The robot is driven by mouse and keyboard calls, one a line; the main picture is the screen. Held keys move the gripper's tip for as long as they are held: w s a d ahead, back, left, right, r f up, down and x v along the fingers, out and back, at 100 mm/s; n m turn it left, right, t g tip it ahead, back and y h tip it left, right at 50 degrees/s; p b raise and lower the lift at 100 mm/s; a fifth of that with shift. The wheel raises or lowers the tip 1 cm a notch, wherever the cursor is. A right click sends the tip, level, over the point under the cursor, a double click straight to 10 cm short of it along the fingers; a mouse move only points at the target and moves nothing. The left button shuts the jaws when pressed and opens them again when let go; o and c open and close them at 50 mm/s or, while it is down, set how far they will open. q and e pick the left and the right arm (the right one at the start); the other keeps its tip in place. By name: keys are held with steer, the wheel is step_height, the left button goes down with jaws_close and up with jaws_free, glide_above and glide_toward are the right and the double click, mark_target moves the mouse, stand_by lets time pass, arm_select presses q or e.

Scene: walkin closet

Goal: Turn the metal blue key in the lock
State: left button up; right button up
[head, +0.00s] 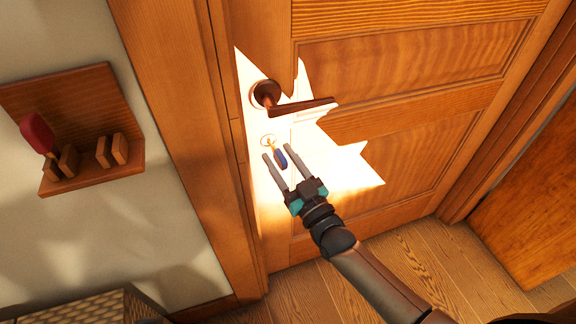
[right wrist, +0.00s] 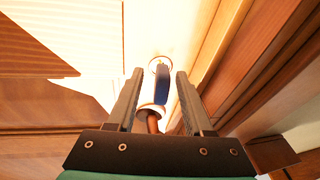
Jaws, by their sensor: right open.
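The blue key (head: 281,159) sits in the lock (head: 268,141) on the wooden door, below the door handle (head: 291,105). Its blue head sticks out from the door. My right gripper (head: 274,155) is open, with its two fingers pointing at the lock and the key head showing between them. In the right wrist view the blue key (right wrist: 162,78) lies between the open fingers (right wrist: 158,85), and I see no clear contact. The key's metal part is small and washed out by bright light. My left gripper is out of view.
The wooden door (head: 405,70) is shut in its frame, with a bright sunlit patch around the lock. A wall rack (head: 85,110) with a red-headed item (head: 38,134) hangs at the left. A woven box (head: 90,305) stands at the lower left.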

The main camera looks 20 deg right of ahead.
steer(key=p+v, duration=0.3)
steer(key=v, duration=1.2)
steer(key=shift+s+d, duration=0.1)
